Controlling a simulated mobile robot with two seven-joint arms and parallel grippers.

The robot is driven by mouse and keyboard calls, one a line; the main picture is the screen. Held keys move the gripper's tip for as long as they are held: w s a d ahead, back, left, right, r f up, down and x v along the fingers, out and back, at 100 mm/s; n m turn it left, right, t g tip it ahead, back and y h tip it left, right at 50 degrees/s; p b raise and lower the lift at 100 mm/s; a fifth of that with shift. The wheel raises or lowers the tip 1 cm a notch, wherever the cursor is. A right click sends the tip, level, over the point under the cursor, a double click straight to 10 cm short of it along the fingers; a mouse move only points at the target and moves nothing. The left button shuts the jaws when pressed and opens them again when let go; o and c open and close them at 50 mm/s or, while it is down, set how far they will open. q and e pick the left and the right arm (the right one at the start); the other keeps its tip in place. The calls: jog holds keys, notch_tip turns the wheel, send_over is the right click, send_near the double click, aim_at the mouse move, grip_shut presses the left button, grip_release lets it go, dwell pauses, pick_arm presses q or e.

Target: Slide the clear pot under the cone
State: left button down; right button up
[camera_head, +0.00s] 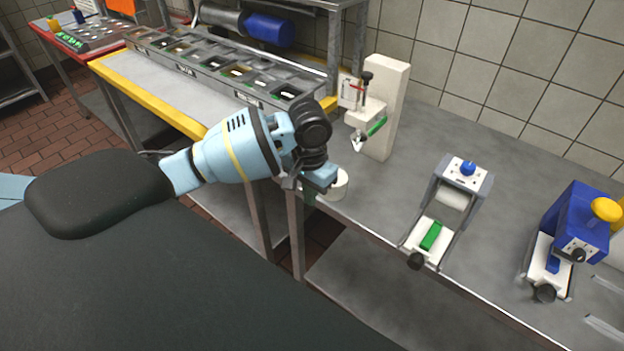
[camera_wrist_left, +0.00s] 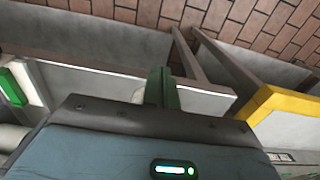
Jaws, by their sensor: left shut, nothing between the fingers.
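A pale round pot (camera_head: 340,187) stands at the front edge of the steel bench, partly hidden behind my left gripper. My left gripper (camera_head: 309,196) is shut and empty, at the left side of the pot near the bench edge; I cannot tell whether they touch. In the left wrist view its green fingers (camera_wrist_left: 162,88) are together. The small white cone (camera_head: 357,146) points down from the arm of a white stand (camera_head: 390,110), behind and to the right of the pot. My right gripper is not in view.
A press with a green block (camera_head: 431,236) and a blue machine (camera_head: 578,235) stand to the right on the bench (camera_head: 385,205). A row of ingredient trays (camera_head: 215,67) lies at the left. The bench between pot and stand looks clear.

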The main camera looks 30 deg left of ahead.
pick_arm(q)
jog(key=shift+w+d+f+b, duration=0.1)
jog(key=shift+w+f+b, duration=0.05)
jog(key=shift+w+f, duration=0.75)
jog(key=shift+w+d+f+b, duration=0.15)
jog(key=shift+w+f, duration=0.55)
jog(key=shift+w, duration=0.4)
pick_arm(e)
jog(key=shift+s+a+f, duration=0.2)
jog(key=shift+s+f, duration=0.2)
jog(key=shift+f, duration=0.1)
pick_arm(q)
jog(key=shift+w, duration=0.1)
